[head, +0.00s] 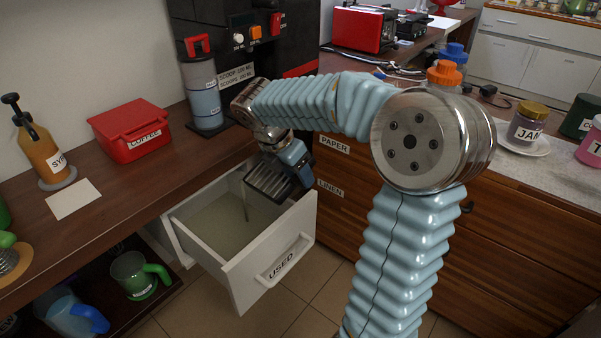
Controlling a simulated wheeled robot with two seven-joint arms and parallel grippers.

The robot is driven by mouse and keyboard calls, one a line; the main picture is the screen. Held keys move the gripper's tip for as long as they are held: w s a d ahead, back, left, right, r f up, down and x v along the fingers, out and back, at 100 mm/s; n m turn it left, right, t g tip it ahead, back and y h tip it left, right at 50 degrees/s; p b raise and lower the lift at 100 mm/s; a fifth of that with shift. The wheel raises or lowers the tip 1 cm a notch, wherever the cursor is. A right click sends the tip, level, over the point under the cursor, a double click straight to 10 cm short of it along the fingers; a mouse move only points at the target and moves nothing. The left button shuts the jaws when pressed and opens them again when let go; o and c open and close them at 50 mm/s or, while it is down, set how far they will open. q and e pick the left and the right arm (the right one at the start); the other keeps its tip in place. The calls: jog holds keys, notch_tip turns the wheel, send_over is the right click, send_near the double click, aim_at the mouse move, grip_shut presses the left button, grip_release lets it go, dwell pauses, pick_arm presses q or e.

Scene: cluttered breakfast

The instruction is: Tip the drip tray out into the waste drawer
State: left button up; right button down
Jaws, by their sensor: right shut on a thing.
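The dark, slatted drip tray (267,182) is held tilted above the open waste drawer (250,272), a white drawer labelled USED. My right gripper (290,158) is shut on the tray at its upper right side; its fingertips are partly hidden. A thin grey streak drops from the tray's lower left edge into the drawer. The drawer's floor looks pale and greyish; how much lies in it I cannot tell. My left gripper is not in view.
A black coffee machine (262,58) stands behind. A red coffee box (131,129) and a syrup bottle (40,150) stand on the left counter. Closed PAPER (352,157) and LINEN drawers are to the right. A low shelf holds a green jug (133,277).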

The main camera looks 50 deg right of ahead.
jog(key=shift+w+a+r+g+h, duration=0.45)
jog(key=shift+a+r+h, duration=0.15)
jog(key=shift+a+h, duration=0.35)
jog(key=shift+w+a+r+g+h, duration=0.3)
jog(key=shift+a+r+g+h, duration=0.4)
jog(key=shift+h, duration=0.5)
jog(key=shift+w+a+r+g+h, duration=0.25)
jog(key=shift+w+a+r+h, duration=0.2)
jog(key=shift+a+h, duration=0.55)
jog(key=shift+w+a+g+h, duration=0.25)
jog(key=shift+a+g+h, duration=0.05)
jog(key=shift+a+h, duration=0.4)
jog(key=shift+w+a+f+g+h, duration=0.2)
jog(key=shift+w+a+g+h, duration=0.15)
jog(key=shift+a+h, duration=0.45)
jog(key=shift+w+a+f+g+h, duration=0.15)
jog(key=shift+w+a+g+h, duration=0.15)
jog(key=shift+a+h, duration=0.5)
jog(key=shift+d, duration=0.1)
jog(key=shift+w+a+f+n+g+h, duration=0.1)
jog(key=shift+w+a+f+g+h, duration=0.1)
jog(key=shift+a+h, duration=0.3)
jog(key=shift+w+a+f+n+g+h, duration=0.1)
jog(key=shift+w+a+h, duration=0.1)
jog(key=shift+a+h, duration=0.2)
jog(key=shift+w+a+f+n+g+h, duration=0.1)
jog(key=shift+w+a+f+g+h, duration=0.1)
jog(key=shift+a+h, duration=0.3)
jog(key=shift+d, duration=0.1)
